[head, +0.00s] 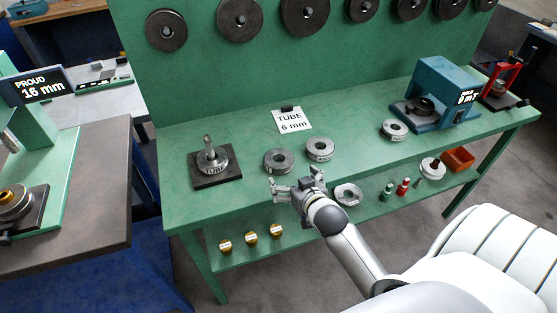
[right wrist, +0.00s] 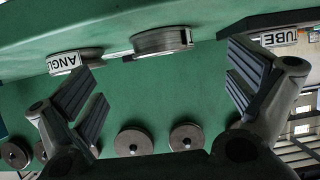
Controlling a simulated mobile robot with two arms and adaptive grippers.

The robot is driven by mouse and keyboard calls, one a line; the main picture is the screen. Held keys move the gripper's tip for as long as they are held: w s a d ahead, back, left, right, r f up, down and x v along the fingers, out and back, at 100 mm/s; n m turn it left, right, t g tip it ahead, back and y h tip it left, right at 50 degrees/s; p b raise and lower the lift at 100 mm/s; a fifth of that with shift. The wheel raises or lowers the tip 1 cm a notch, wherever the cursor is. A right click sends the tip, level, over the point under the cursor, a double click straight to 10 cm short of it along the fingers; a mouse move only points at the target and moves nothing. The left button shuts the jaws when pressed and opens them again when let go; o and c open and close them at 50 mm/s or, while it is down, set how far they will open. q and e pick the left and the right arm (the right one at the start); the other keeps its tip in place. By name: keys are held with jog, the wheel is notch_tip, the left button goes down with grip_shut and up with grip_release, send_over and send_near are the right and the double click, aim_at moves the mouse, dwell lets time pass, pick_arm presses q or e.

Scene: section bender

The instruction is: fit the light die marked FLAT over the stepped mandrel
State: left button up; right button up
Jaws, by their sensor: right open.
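The stepped mandrel (head: 209,143) stands on a dark base plate (head: 230,181) at the bench's left. A grey ring die (head: 214,160) sits around its foot; its label seems to read TUBE. Two grey dies lie on the bench top behind my right gripper: a left one (head: 278,160) and a right one (head: 319,149). No FLAT marking is readable. My right gripper (head: 292,180) is open and empty, in front of these dies. In the right wrist view, a die marked ANGL (right wrist: 66,62) and an unlabelled-looking die (right wrist: 162,41) show beyond the open fingers (right wrist: 165,92).
A card (head: 292,120) reads TUBE 6 mm. Another die (head: 394,129) lies near a blue machine (head: 446,88). A lower shelf holds a die (head: 348,194), gold pieces (head: 251,239) and an orange bin (head: 458,160). The left display (head: 40,90) reads PROUD 16 mm.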

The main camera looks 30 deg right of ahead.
aim_at(284, 168)
jog(key=shift+w+d+r, duration=0.1)
jog(key=shift+w+r, duration=0.1)
jog(key=shift+r, duration=0.25)
jog(key=shift+w+d+r, duration=0.1)
jog(key=shift+w+r, duration=0.05)
jog(key=shift+r, duration=0.25)
jog(key=shift+w+f+t, duration=0.1)
jog(key=shift+w+t, duration=0.2)
jog(key=shift+w, duration=0.05)
jog(key=p+x, duration=0.1)
jog(key=x, duration=0.3)
jog(key=shift+w+d+f, duration=0.15)
jog(key=shift+w+f, duration=0.1)
jog(key=shift+w, duration=0.05)
jog(key=shift+w+d+f+p, duration=0.1)
jog(key=shift+w+p, duration=0.3)
jog(key=shift+w, duration=0.25)
jog(key=shift+p+x, duration=0.4)
jog(key=shift+x, duration=1.55)
jog(key=shift+f, duration=0.1)
jog(key=c, duration=1.2)
jog(key=shift+c, duration=0.4)
jog(key=shift+r, duration=0.25)
